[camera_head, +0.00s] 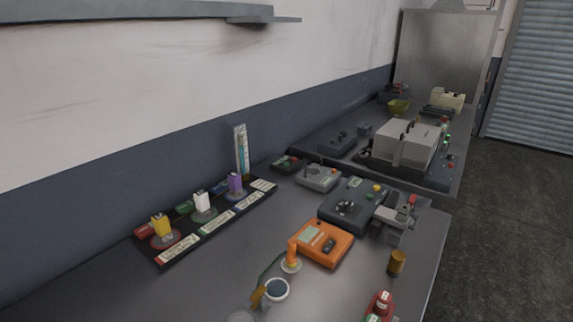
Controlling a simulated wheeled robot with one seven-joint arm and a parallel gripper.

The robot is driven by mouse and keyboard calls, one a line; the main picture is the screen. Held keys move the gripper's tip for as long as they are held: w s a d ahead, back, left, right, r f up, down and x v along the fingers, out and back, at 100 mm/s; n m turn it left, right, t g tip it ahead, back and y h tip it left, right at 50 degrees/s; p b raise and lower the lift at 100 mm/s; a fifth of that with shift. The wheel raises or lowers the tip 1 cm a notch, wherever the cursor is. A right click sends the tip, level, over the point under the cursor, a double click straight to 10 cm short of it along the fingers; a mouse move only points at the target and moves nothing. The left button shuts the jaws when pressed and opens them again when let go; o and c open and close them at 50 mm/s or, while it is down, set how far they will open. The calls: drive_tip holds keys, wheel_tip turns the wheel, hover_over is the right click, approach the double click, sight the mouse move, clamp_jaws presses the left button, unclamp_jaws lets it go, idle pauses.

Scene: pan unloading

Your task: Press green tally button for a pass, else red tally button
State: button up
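A small red device with a pale label (381,302) stands at the bottom right edge of the table. A bit of green (374,318) shows just below it, cut off by the picture edge. I cannot tell whether these are the tally buttons. Another candidate is the black panel (160,256) at left, which has small red (145,230) and green (184,207) pieces along its back. An orange meter (334,250) with a screen sits mid-table; its reading is too small to tell. My gripper is not in view.
Yellow (160,224), white (200,201) and purple (235,182) blocks stand on the black panel. A dark device (353,212), a brown cylinder (397,262) and a round dark-topped dish (276,289) are on the table. The front left table (110,295) is bare. A wall runs along the back.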

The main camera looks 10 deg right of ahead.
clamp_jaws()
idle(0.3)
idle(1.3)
